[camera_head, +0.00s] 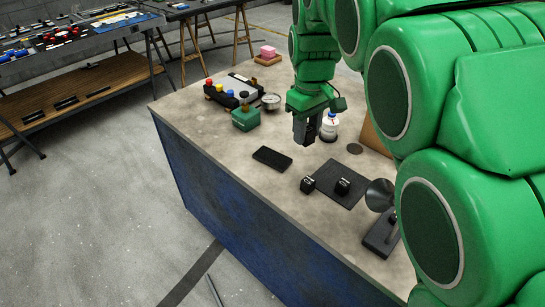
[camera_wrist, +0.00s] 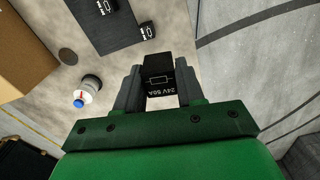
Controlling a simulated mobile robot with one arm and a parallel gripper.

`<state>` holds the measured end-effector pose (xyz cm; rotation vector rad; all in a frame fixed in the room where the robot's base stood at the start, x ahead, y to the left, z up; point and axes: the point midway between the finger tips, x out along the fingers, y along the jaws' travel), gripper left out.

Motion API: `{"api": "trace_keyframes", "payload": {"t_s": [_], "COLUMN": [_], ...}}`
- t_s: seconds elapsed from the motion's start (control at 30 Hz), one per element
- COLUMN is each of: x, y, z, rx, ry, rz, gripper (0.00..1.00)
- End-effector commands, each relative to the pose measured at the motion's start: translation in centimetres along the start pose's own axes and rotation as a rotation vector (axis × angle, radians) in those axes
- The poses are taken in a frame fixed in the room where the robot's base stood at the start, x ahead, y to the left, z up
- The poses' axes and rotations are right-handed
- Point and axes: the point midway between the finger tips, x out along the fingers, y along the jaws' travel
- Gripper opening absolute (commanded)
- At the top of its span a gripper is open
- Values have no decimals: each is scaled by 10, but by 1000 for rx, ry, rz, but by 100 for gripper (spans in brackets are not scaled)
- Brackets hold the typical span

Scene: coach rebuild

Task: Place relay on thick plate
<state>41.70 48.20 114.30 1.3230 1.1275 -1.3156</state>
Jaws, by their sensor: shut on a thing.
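My gripper (camera_head: 307,138) is shut on a black relay (camera_wrist: 160,78) marked "24V 50A". It holds the relay above the workbench; the head view hardly shows the relay between the fingers. A small black oblong plate (camera_head: 272,158) lies flat on the bench, below and left of my gripper in the head view; it looks like the thick plate. A wider, thin dark sheet (camera_head: 341,199) lies to the right, also in the wrist view (camera_wrist: 112,38). One black relay (camera_head: 343,186) stands on the sheet and another (camera_head: 308,185) stands at its left edge.
A white bottle with a blue cap (camera_head: 330,127) stands close behind my gripper. A dark disc (camera_head: 354,148) and a cardboard box (camera_wrist: 25,50) are nearby. A green item (camera_head: 245,119) and a gauge (camera_head: 271,101) stand farther back. The bench's front left is clear.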

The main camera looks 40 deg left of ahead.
Motion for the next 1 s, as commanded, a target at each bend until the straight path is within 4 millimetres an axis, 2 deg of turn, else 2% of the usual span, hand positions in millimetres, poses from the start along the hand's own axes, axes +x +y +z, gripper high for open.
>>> {"api": "trace_keyframes", "payload": {"t_s": [0.13,0.43,1.0], "x": [2,5,52], "y": [-16,-37,-37], "z": [-19,-40,-40], "rx": [-66,-152,-152], "ry": [0,0,2], "rz": [-2,-4,-4], "gripper": [8,8,8]}}
